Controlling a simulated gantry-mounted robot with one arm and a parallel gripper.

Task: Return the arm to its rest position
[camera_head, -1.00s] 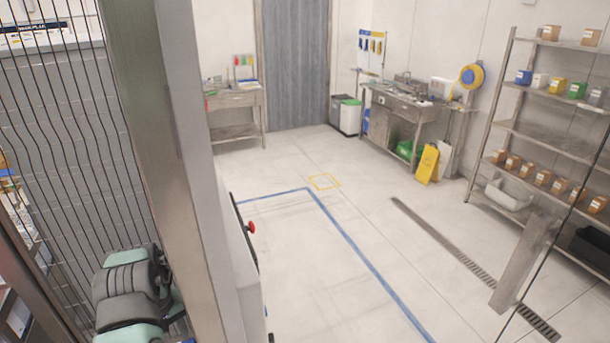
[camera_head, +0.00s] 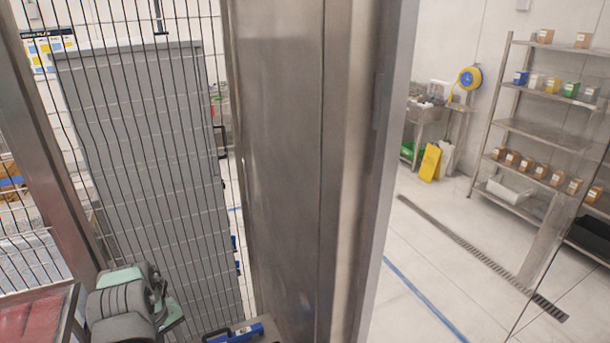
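A grey and mint-green jointed part, which looks like a section of my arm (camera_head: 125,302), shows at the lower left in the head view. It is in front of the wire mesh. My gripper is not visible, so what it holds, if anything, cannot be seen.
A wide metal post (camera_head: 290,170) fills the middle of the view. A grey panel (camera_head: 145,170) stands behind wire mesh at left. A red surface (camera_head: 38,322) lies at lower left. A shelf rack (camera_head: 545,130) stands at right, with open floor (camera_head: 440,265) before it.

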